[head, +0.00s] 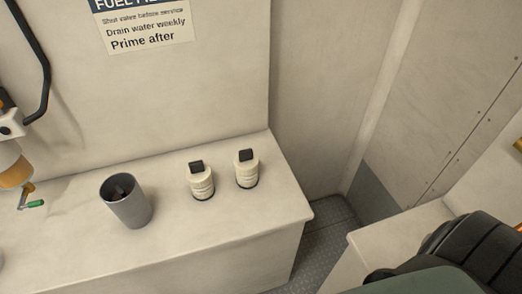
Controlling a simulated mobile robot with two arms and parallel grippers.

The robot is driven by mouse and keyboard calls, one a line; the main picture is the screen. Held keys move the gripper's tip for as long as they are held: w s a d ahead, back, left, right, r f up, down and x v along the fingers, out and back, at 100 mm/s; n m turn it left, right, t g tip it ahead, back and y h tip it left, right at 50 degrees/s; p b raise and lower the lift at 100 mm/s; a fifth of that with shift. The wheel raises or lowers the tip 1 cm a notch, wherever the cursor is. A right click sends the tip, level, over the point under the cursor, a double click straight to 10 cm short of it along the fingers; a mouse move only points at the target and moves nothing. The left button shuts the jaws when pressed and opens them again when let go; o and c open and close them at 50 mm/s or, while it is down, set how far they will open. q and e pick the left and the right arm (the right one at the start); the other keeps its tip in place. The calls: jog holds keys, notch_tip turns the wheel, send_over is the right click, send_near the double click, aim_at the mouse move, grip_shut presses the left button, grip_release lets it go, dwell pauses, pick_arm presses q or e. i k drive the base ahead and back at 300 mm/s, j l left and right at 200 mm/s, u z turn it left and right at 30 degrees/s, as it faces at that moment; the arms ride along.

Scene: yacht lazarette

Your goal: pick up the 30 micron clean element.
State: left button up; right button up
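Two small cream cylinders with black tops and printed labels stand upright on the pale bench. One is the left cylinder (201,184); the other is the right cylinder (247,171), slightly farther back. They stand apart. Their label print is too small to read, so I cannot tell whether either is the 30 micron clean element. Neither of my grippers shows in the head view.
A grey cup (128,206) with something dark inside stands left of the cylinders on the bench (215,242). A filter bowl (15,172) and green-handled valve (36,204) are at far left. A black ridged object (470,252) is at lower right.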

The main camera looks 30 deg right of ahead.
aim_at(246, 162)
jog(key=z, duration=0.75)
jog(key=k+j+z, duration=0.2)
jog(key=k, duration=0.65)
jog(key=l, duration=0.1)
